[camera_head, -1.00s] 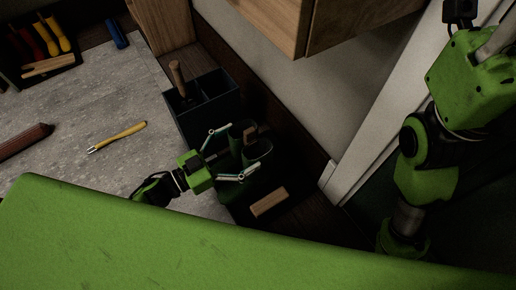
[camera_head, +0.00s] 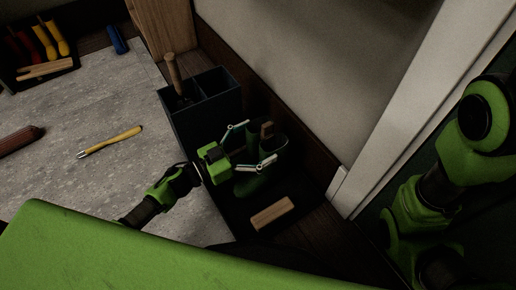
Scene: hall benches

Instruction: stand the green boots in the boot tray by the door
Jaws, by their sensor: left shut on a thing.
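The dark green boots (camera_head: 250,186) are beside the wall in the middle of the picture, dim and partly covered by my gripper. At least one dark boot opening faces up. My left gripper (camera_head: 252,147) has its fingers around a boot and is shut on it. The boots look upright, over or in a dark, low tray (camera_head: 238,218); I cannot tell whether their soles touch it. My right arm shows at the right edge, but its gripper is out of view.
A wooden block (camera_head: 272,214) lies at the tray's near end. A dark divided box (camera_head: 205,118) with a wooden-handled tool stands behind the boots. A yellow-handled tool (camera_head: 112,141) lies on the grey surface (camera_head: 75,175). A white door frame (camera_head: 395,115) rises at right.

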